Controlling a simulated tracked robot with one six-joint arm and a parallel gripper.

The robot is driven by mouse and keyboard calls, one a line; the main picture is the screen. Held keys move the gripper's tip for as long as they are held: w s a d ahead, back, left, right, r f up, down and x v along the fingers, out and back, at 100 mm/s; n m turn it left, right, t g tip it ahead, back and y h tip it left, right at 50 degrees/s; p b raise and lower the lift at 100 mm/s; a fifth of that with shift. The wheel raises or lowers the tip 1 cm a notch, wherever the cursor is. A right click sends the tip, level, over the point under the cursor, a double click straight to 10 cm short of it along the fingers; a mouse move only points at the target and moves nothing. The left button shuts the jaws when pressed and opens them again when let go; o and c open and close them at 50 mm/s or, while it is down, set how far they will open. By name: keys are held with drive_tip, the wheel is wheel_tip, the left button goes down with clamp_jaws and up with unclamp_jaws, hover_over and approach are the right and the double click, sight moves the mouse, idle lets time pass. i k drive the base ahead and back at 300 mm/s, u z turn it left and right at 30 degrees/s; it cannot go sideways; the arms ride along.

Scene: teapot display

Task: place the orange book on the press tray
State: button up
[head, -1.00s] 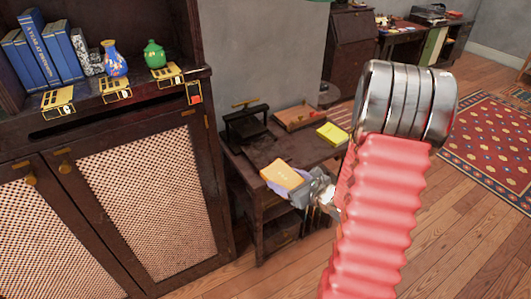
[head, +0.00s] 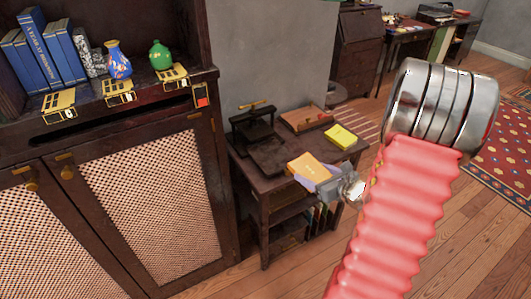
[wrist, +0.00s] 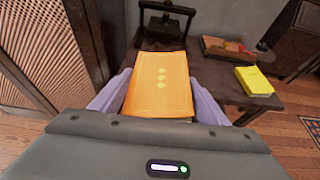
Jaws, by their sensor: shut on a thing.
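The orange book (head: 308,167) is held in my gripper (head: 318,176), in front of the small dark table. The book press (head: 254,128) stands at the back left of the table. Its dark flat tray (head: 268,156) reaches out in front of it and looks bare. In the wrist view the press (wrist: 166,22) is straight beyond the book, and the book hides most of the tray.
A yellow book (head: 341,136) lies on the table (head: 262,184), right of the tray. A wooden tray (head: 304,118) with small items sits at the back. The tall cabinet (head: 150,190) with mesh doors stands close on the left. Books fill a lower shelf of the table.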

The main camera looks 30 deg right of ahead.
sight(271, 155)
drive_tip(key=u, duration=0.05)
drive_tip(key=i, duration=0.85)
drive_tip(key=z, duration=0.1)
